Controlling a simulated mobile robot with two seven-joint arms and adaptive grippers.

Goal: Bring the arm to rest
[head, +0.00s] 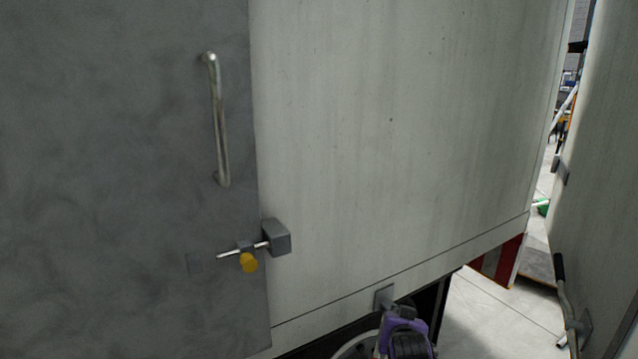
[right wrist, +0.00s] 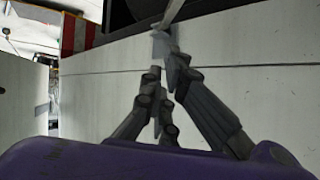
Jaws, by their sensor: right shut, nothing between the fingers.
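My right arm's purple wrist shows at the bottom of the head view, in front of the truck's lower edge. My right gripper (right wrist: 164,72) shows in the right wrist view with its dark fingers drawn together and nothing between them. Its tips appear close to a small grey bracket (right wrist: 161,46) on the truck wall; I cannot tell if they touch. The bracket also shows in the head view (head: 383,296), just above my wrist. My left gripper is not in view.
The pale truck wall (head: 400,130) fills the middle. Another panel (head: 605,180) stands at the right, with open floor (head: 490,315) between.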

